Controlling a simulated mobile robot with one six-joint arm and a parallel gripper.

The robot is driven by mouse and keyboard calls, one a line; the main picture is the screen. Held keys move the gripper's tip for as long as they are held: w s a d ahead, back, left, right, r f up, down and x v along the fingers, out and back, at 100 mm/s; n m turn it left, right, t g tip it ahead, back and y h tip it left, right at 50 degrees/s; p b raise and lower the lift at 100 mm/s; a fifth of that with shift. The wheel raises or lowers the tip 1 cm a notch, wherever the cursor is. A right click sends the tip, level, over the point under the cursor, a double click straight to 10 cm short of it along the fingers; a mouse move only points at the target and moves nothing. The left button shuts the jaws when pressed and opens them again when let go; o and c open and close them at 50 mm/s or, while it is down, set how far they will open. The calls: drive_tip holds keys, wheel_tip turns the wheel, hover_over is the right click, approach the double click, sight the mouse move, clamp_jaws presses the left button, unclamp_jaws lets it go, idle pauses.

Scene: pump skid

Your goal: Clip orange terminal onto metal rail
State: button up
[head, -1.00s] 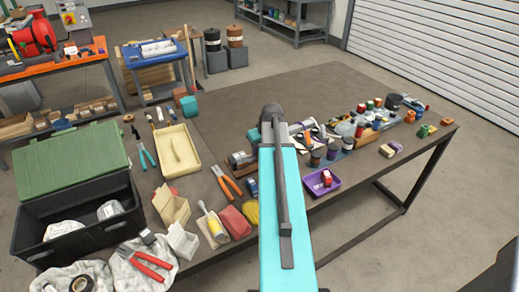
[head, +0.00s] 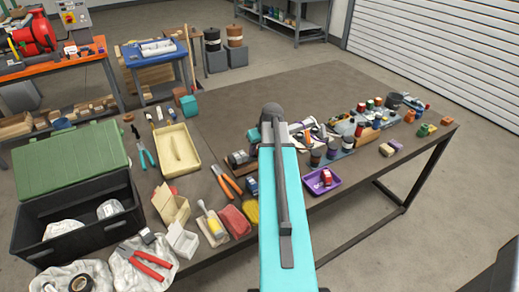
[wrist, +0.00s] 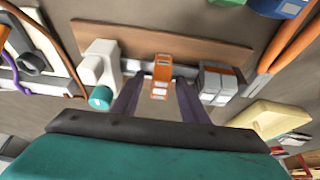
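In the wrist view an orange terminal (wrist: 160,77) with pale label patches stands at the metal rail (wrist: 188,71), left of several grey terminals (wrist: 216,82). The rail lies on a brown board (wrist: 185,44). My gripper (wrist: 160,88) has its two dark fingers on either side of the orange terminal, with visible gaps between them and it, so it looks open. I cannot tell whether the terminal is fully seated on the rail.
A white block (wrist: 101,63) with a teal knob (wrist: 101,97) stands left of the fingers. The workbench (head: 290,92) is crowded at its front with tools, a cream tray (head: 190,165) and a purple tray (head: 331,185). Its back middle is clear.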

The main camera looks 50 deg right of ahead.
drive_tip(key=b+v, duration=0.2)
drive_tip(key=v, duration=1.1)
drive_tip(key=shift+r, duration=0.4)
idle(0.7)
